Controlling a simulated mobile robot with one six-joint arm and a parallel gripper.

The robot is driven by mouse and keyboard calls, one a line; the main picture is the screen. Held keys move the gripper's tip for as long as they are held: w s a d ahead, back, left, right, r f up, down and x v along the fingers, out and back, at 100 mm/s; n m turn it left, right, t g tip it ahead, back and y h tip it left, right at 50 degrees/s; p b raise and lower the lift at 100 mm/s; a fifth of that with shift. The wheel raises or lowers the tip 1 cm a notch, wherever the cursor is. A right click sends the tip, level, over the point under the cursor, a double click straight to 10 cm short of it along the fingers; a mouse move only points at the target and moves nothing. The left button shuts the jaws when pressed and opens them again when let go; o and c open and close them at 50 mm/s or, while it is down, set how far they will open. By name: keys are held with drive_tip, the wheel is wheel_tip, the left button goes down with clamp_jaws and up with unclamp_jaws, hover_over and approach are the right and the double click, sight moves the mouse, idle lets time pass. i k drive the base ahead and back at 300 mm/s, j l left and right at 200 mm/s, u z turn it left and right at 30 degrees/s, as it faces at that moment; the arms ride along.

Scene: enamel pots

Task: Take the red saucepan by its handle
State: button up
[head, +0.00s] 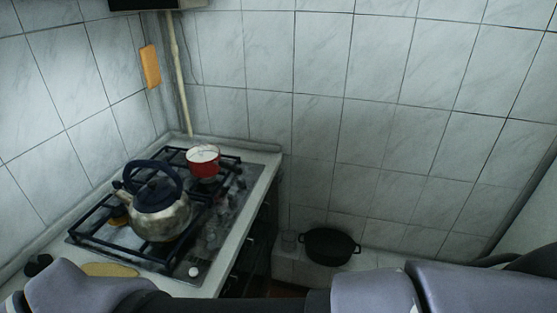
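The red saucepan (203,164) stands upright on the far burner of the stove, near the tiled corner. Its outside is red and its inside or top looks white. I cannot make out its handle clearly at this size. My gripper is not in view; only grey and black parts of my own arm cross the bottom of the head view, well apart from the saucepan.
A metal kettle (160,210) with a dark arched handle stands on the stove (150,258) in front of the saucepan. An orange thing (150,67) hangs on the wall.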

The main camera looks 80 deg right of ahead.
sight(197, 169)
drive_tip(key=z, duration=2.2)
drive_tip(key=i+l+u, duration=0.4)
drive_tip(key=l+u, duration=0.2)
